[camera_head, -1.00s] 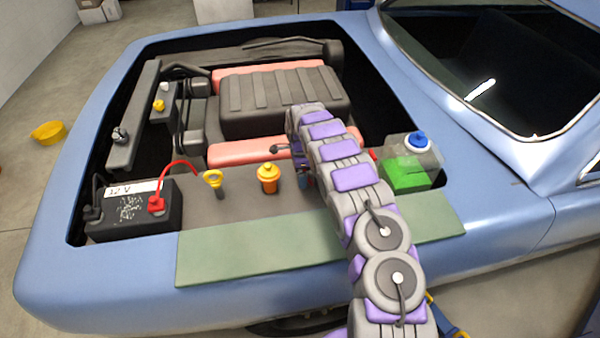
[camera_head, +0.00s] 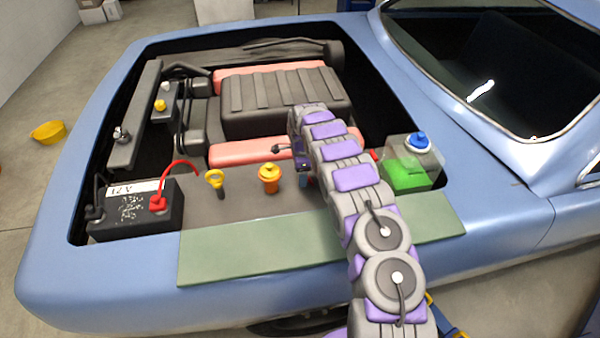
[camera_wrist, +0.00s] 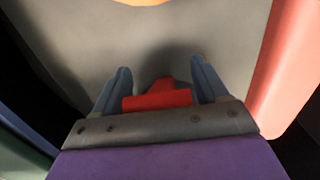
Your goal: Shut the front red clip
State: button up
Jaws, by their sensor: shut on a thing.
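In the wrist view a red clip (camera_wrist: 157,100) sits between the two blue-grey fingers of my gripper (camera_wrist: 160,78). The fingers stand on either side of its red bar, and my gripper is shut on it. A darker red part shows just beyond the bar. Whether the clip is open or shut cannot be told. In the head view my arm reaches into the engine bay, with my gripper (camera_head: 304,178) low over the grey deck. My arm hides most of the clip there. A small red piece (camera_head: 373,155) shows right of my arm, partly hidden.
The orange cap (camera_head: 269,178), yellow dipstick ring (camera_head: 214,178) and black battery (camera_head: 135,222) lie left of my gripper. A reservoir with green liquid (camera_head: 408,177) and blue cap stands right. The red engine cover (camera_head: 250,152) is behind. A green mat (camera_head: 260,255) covers the front edge.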

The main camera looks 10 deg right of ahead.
aim_at(309, 177)
jog(key=shift+d+r+y+p, duration=0.3)
jog(key=shift+d+y+p, duration=0.3)
jog(key=shift+p, duration=0.2)
jog(key=shift+d+r+y+p, duration=0.25)
jog(key=shift+d+y+p, duration=0.2)
jog(key=shift+y+p, duration=0.3)
jog(key=shift+d+y+p, duration=0.5)
jog(key=shift+d+y, duration=0.1)
jog(key=shift+y, duration=0.15)
jog(key=shift+d, duration=0.35)
jog(key=o, duration=1.4)
jog(key=shift+d, duration=0.15)
jog(key=shift+c, duration=0.2)
